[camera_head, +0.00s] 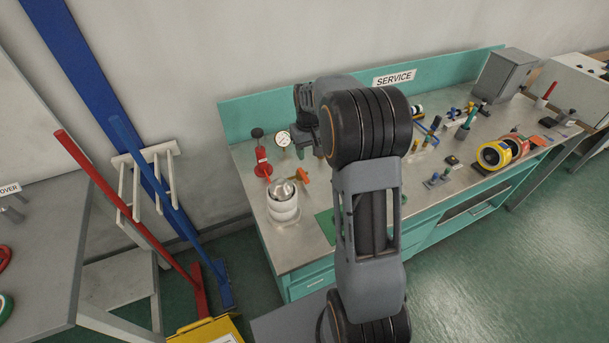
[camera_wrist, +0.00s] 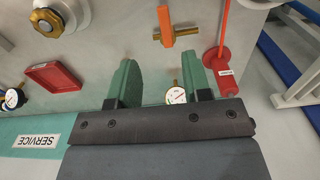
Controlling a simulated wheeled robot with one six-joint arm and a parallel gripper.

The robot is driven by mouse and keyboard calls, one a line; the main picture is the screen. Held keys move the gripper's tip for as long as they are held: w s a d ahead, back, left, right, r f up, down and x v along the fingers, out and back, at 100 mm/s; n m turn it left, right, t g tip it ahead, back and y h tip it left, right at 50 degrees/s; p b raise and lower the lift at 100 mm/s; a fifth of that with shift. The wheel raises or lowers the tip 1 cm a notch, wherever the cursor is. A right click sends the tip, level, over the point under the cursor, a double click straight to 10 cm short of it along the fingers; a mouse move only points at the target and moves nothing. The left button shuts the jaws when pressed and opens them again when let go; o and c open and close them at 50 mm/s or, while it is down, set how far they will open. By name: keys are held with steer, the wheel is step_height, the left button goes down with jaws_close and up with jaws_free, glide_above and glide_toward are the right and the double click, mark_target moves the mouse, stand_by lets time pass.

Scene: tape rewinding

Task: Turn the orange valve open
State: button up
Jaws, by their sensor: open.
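The orange valve handle (camera_wrist: 166,26) is a short upright bar with a brass stem beside it, at the top middle of the wrist view. In the head view the orange valve (camera_head: 303,175) shows small on the service bench, just below my gripper (camera_head: 303,150). In the wrist view my gripper (camera_wrist: 160,60) is open, its two green fingers apart and nothing held between them. The handle lies beyond the fingertips, apart from them. In the head view my arm hides part of the bench.
A pressure gauge (camera_wrist: 175,96) shows between the fingers. A red upright tool (camera_wrist: 221,55) stands right of the valve, a red tray (camera_wrist: 54,77) and a brass knob (camera_wrist: 47,22) to its left. A white canister (camera_head: 284,208) stands near the valve on the bench (camera_head: 300,253).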

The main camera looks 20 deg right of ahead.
mark_target(306, 179)
steer(key=f, duration=0.4)
steer(key=f+p, duration=0.1)
steer(key=f, duration=0.7)
steer(key=shift+a, duration=0.25)
jaws_close()
